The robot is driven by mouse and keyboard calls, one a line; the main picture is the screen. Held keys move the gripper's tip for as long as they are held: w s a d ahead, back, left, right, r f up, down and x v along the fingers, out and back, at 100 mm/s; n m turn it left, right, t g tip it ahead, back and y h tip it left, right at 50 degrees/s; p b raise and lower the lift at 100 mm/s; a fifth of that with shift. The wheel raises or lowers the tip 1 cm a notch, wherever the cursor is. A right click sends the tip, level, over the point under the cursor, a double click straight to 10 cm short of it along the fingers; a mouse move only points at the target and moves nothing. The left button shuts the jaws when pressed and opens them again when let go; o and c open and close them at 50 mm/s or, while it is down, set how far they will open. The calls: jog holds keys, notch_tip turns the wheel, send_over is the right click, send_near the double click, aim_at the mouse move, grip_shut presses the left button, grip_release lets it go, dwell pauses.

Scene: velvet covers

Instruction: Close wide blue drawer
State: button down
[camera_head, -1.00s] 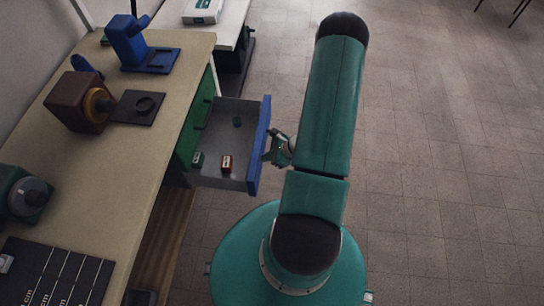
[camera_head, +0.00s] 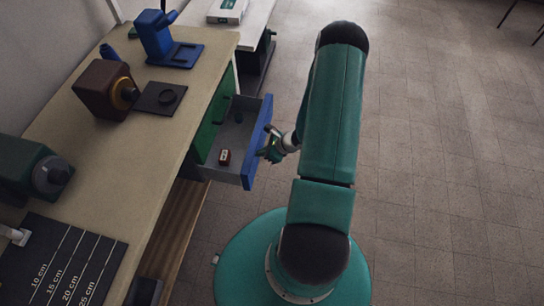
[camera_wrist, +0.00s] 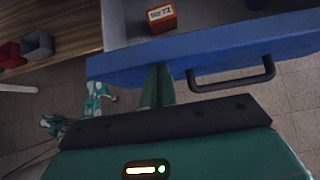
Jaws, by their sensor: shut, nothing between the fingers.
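The wide blue drawer (camera_head: 257,140) stands part way out of the green cabinet under the workbench. Its blue front also shows in the wrist view (camera_wrist: 230,55), with a dark bar handle (camera_wrist: 232,78) on it. A small red box (camera_head: 224,157) lies inside the drawer, and it shows in the wrist view too (camera_wrist: 161,18). My gripper (camera_head: 268,154) is shut and empty at the outer face of the drawer front. In the wrist view its green fingers (camera_wrist: 157,85) reach the front left of the handle, apart from the handle. Whether they touch the front is hard to tell.
The workbench top (camera_head: 125,150) carries a blue stand (camera_head: 160,40), a brown device (camera_head: 104,92) and a dark green machine (camera_head: 35,170). A white table (camera_head: 225,30) stands behind. The tiled floor (camera_head: 440,180) at right is open.

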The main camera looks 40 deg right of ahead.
jog(key=w+a, duration=0.8)
jog(key=w, duration=0.3)
jog(key=shift+s, duration=0.1)
